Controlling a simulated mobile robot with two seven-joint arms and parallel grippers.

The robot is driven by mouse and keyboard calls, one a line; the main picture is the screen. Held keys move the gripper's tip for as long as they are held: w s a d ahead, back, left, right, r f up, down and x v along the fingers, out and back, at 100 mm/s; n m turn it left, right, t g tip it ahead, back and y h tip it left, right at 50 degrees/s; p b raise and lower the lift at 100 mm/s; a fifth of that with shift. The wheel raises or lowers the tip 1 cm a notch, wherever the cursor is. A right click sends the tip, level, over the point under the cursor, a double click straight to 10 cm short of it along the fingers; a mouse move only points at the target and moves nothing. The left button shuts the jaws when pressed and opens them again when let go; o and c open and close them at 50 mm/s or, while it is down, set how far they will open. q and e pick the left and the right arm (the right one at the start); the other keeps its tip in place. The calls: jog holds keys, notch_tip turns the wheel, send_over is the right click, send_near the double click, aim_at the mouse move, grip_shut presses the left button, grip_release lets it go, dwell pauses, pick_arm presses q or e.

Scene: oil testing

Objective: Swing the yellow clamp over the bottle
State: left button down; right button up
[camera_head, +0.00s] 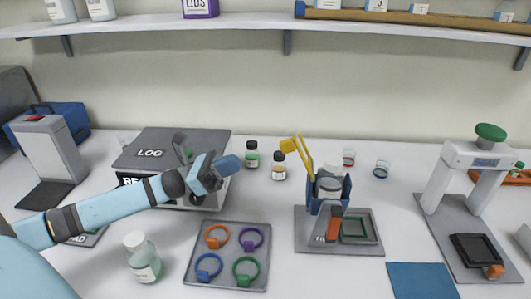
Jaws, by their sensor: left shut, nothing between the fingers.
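The yellow clamp (303,153) stands raised and tilted to the left, its blocky end up, above the blue holder (345,193) on a grey base. A bottle with a pale top (329,187) sits in the holder, its lower part hidden by the holder walls. The clamp is swung up and away, not across the bottle. My left gripper (230,165) is shut and empty, in front of the grey LOG box, to the left of the clamp and apart from it. My right gripper is not in view.
A grey tray (262,281) with coloured rings lies in front of my left gripper. A clear bottle (142,257) stands at the front left. Two small dark-capped bottles (252,155) stand behind. A press with a green knob (490,133) is at the right. A blue mat (423,280) lies at the front.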

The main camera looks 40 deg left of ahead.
pick_arm(q)
jog(key=p+x, duration=0.2)
jog(key=x, duration=0.8)
jog(key=shift+w+p, duration=0.1)
jog(key=shift+p, duration=0.2)
